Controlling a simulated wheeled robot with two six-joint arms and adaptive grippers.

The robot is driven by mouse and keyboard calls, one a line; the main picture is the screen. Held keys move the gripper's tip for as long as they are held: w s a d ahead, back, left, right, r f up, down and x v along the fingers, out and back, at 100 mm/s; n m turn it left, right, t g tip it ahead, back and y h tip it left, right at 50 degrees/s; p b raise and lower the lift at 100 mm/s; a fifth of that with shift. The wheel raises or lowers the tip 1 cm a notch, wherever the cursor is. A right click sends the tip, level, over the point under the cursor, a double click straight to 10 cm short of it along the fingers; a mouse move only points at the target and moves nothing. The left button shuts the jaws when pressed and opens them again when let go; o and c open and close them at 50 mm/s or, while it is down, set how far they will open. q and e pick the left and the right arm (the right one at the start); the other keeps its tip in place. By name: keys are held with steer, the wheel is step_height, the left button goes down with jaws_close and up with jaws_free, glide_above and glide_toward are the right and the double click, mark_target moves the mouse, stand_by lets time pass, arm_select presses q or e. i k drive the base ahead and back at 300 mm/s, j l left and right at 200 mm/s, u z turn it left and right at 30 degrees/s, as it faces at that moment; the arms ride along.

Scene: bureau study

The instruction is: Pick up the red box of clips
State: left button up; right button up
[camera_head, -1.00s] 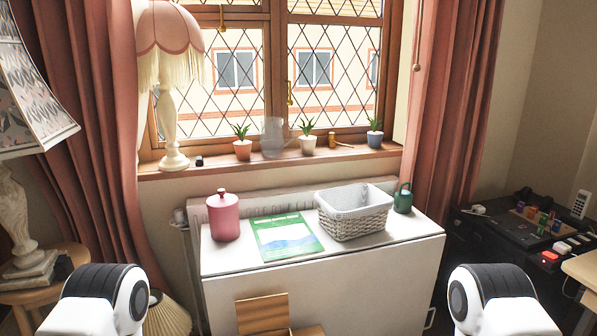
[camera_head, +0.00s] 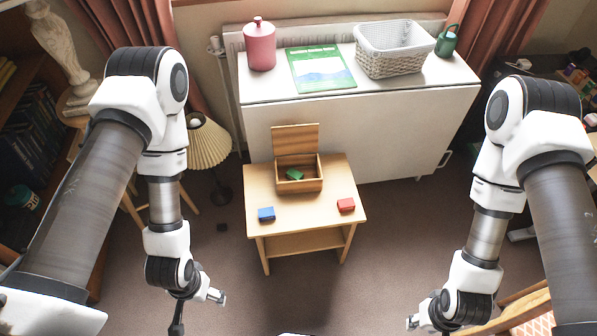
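The red box of clips (camera_head: 346,205) lies on the right side of the small wooden table (camera_head: 285,225). My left gripper (camera_head: 196,312) hangs low to the left of the table, apart from it and close to the bottom edge of the view. My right gripper (camera_head: 412,322) is low at the right, also apart from the table and the red box. Both grippers are small and partly hidden or cut off, so I cannot tell how their fingers stand.
A blue box (camera_head: 266,214) lies at the table's left. An open wooden box (camera_head: 300,182) with a green box (camera_head: 294,174) inside stands at its back. Behind is a white cabinet (camera_head: 390,125). A lamp (camera_head: 207,145) stands left. A chair (camera_head: 515,310) is near my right arm.

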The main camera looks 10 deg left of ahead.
mark_target(347, 204)
steer(key=i+j, duration=0.1)
steer(key=j, duration=0.25)
steer(key=j+z, duration=0.1)
steer(key=z, duration=0.75)
steer(key=j+z, duration=0.15)
steer(key=z, duration=0.3)
steer(key=j+z, duration=0.1)
steer(key=z, duration=0.3)
